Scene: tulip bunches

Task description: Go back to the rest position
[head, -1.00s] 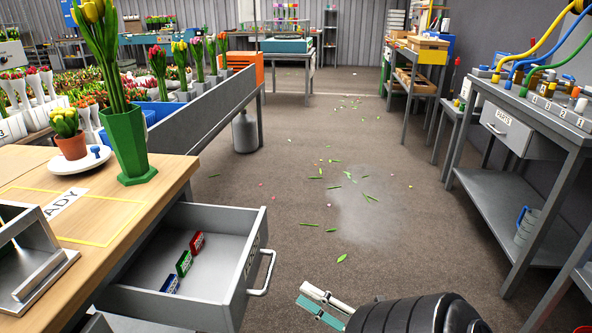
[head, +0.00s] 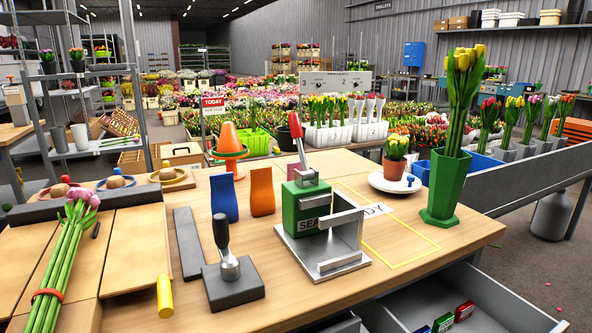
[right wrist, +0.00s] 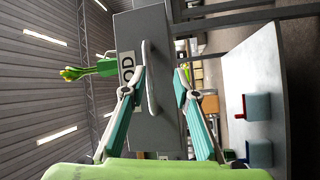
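My right gripper (right wrist: 160,72) shows in the right wrist view with its two teal-padded fingers spread apart. It faces the front panel of the open drawer (right wrist: 170,30). The drawer's bar handle (right wrist: 151,80) appears between the fingers, and neither finger looks closed on it. In the head view the open drawer (head: 505,288) is at the lower right, with a green packet (head: 443,323) and a red packet (head: 464,310) inside. Neither gripper shows in the head view. My left gripper is in no view.
The wooden bench holds a pink tulip bunch (head: 66,250), a stamp with a dark handle (head: 228,270), a green press (head: 306,207), a metal stand (head: 335,243) and a green vase (head: 444,187) of yellow tulips.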

